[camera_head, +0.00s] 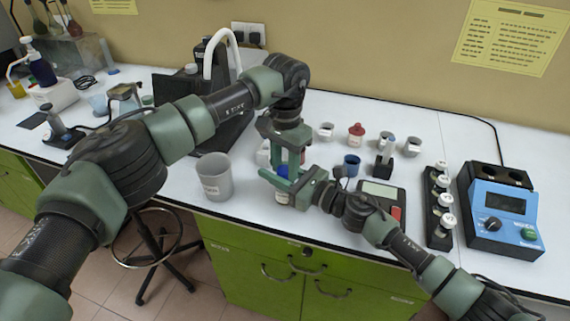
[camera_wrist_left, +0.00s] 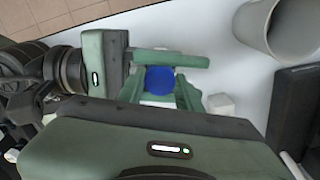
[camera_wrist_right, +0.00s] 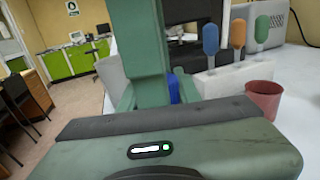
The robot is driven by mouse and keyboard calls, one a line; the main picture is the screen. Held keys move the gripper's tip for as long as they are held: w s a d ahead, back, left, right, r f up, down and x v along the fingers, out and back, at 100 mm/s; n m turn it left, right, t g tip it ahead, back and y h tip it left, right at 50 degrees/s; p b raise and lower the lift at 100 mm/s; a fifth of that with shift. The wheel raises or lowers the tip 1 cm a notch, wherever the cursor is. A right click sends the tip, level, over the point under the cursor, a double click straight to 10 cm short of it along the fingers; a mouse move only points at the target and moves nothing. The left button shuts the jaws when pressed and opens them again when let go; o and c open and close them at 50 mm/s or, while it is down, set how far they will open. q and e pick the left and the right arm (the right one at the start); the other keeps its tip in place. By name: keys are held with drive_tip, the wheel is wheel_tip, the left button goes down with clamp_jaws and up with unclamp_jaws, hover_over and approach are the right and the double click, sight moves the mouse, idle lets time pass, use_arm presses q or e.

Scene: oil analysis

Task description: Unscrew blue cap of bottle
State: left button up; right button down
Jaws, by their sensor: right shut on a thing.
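The bottle (camera_head: 282,197) is upright above or on the front of the white bench, its body mostly hidden by my grippers. Its blue cap (camera_head: 281,170) faces up, and the cap (camera_wrist_left: 160,80) shows as a round disc in the left wrist view. My right gripper (camera_head: 285,186) comes in level from the right and is shut on the bottle below the cap. My left gripper (camera_head: 285,160) points down over the cap, with its fingers apart on either side of it; contact with the cap is unclear. In the right wrist view only a blue sliver of cap (camera_wrist_right: 174,88) shows.
A grey beaker (camera_head: 215,177) stands left of the bottle. A scale (camera_head: 383,197), a dark blue cup (camera_head: 351,165), a black rack of vials (camera_head: 440,207) and a blue instrument (camera_head: 502,208) are on the right. The bench's front edge is close.

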use_arm(q)
clamp_jaws()
drive_tip(key=n, duration=0.3)
